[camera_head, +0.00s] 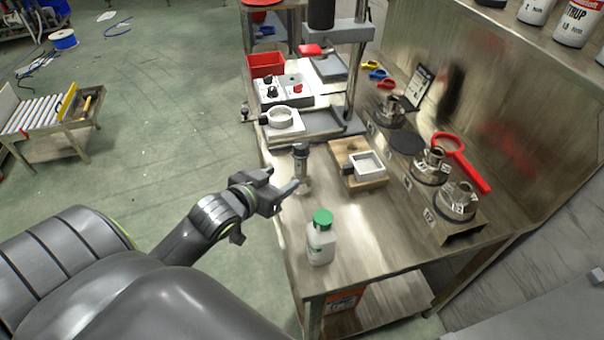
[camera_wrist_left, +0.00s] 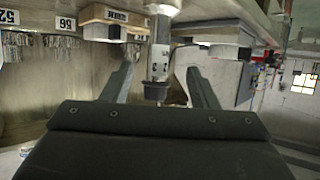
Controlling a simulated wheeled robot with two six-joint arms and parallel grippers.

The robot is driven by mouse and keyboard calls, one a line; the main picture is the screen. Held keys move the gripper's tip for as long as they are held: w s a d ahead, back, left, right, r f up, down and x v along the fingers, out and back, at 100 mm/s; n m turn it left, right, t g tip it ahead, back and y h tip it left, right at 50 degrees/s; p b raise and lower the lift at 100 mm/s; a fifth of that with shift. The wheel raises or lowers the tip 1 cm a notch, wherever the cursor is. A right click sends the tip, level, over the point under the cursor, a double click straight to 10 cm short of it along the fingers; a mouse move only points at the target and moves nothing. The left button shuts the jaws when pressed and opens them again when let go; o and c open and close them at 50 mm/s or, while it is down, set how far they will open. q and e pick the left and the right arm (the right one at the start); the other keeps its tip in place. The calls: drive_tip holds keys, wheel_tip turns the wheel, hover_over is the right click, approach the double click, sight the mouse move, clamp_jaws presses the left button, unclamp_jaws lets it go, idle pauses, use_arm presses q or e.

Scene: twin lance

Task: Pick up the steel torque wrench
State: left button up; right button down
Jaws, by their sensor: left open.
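An upright steel cylinder with a dark top, which looks like the torque wrench (camera_head: 301,166), stands near the left edge of the workbench (camera_head: 345,230). In the left wrist view the wrench (camera_wrist_left: 160,50) hangs upside down in the picture, its dark end (camera_wrist_left: 155,91) between the fingers. My left gripper (camera_head: 284,180) is open just left of the wrench. In the left wrist view the two fingers (camera_wrist_left: 159,73) stand apart on either side of it, with gaps visible. My right gripper does not show.
A white bottle with a green cap (camera_head: 321,238) stands on the bench nearer to me. A wooden block with a white square frame (camera_head: 366,168) lies to the right. A grey press stand (camera_head: 315,125) is behind. Several steel fittings and a red-handled ring (camera_head: 462,160) line the right side.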

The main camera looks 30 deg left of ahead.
sight(297, 169)
use_arm(q)
drive_tip(key=x, duration=0.6)
drive_tip(key=shift+d, duration=0.1)
drive_tip(key=shift+w+p, duration=0.35)
drive_tip(key=shift+w, duration=0.15)
drive_tip(key=shift+p+x, duration=0.35)
drive_tip(key=shift+x, duration=1.8)
drive_tip(key=shift+c, duration=0.4)
drive_tip(key=shift+r, duration=0.1)
clamp_jaws()
